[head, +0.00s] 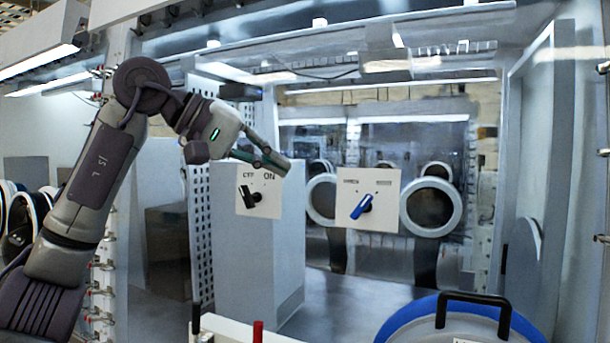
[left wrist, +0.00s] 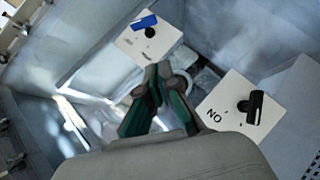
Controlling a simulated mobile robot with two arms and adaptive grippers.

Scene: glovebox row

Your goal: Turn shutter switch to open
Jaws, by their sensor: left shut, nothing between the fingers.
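Two white switch plates show. The right plate (head: 381,182) has a blue switch handle (head: 361,206), tilted from lower left to upper right; its small lettering is too blurred to read. The left plate (head: 266,203) reads OFF and ON and has a black switch handle (head: 247,197). My left gripper (head: 287,165) is shut and empty, pointing right, over the top of the OFF/ON plate in the picture and left of the blue handle. In the left wrist view the closed fingertips (left wrist: 160,72) lie between the blue handle (left wrist: 143,23) and the black handle (left wrist: 254,107), apart from both. My right gripper is out of view.
A pale box-like cabinet (head: 258,262) stands below the OFF/ON plate. Round glove ports (head: 431,206) line the wall behind. A blue-rimmed round lid with a black handle (head: 473,300) is at the lower right. The space before the blue handle looks clear.

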